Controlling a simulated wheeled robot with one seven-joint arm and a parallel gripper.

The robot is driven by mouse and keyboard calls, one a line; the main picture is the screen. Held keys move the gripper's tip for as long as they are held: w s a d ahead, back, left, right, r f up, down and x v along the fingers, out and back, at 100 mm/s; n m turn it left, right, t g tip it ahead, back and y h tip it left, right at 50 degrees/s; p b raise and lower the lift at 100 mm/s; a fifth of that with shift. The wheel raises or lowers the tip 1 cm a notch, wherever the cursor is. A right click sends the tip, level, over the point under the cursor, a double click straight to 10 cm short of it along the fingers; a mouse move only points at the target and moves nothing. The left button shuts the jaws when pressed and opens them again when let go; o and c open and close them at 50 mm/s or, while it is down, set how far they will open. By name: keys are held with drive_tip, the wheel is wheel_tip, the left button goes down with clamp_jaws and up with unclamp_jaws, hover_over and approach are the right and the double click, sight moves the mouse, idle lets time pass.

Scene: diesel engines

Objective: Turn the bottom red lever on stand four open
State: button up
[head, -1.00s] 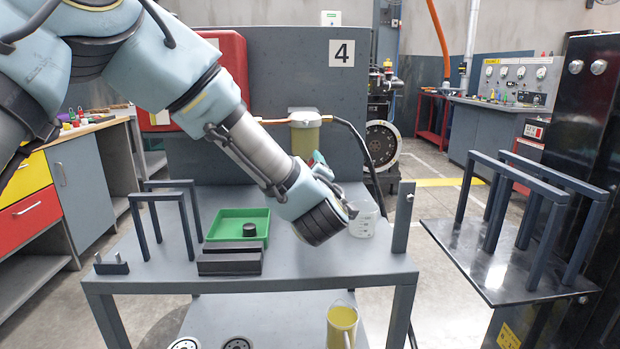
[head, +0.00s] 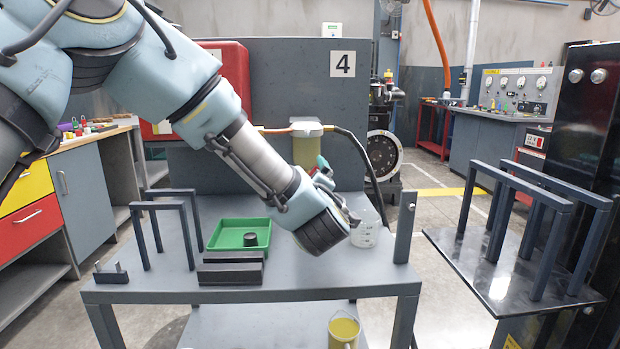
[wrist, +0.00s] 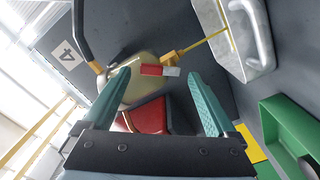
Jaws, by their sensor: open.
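A small lever with a red part and a pale end (wrist: 153,70) shows in the wrist view beside a yellow fitting (wrist: 178,57). It appears between my fingertips, beyond them, with no contact visible. My gripper (wrist: 163,88) is open and empty, its two teal fingers wide apart. In the head view my gripper (head: 322,168) is by the panel marked 4 (head: 285,90), above the stand's grey table (head: 300,272) and near a yellowish canister (head: 307,148). The levers are hidden or too small to tell there. A larger red piece (wrist: 150,116) lies lower in the wrist view; I cannot tell what it is.
A clear beaker (head: 364,232) stands close under my gripper. A green tray (head: 225,233), a black block (head: 230,270) and dark frames (head: 160,225) are on the table's left. A dark hose (head: 358,155) curves down beside the canister. A post (head: 404,230) stands at right.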

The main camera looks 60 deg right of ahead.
drive_tip(key=b+v, duration=0.2)
drive_tip(key=v, duration=0.9)
drive_tip(key=shift+d, duration=0.1)
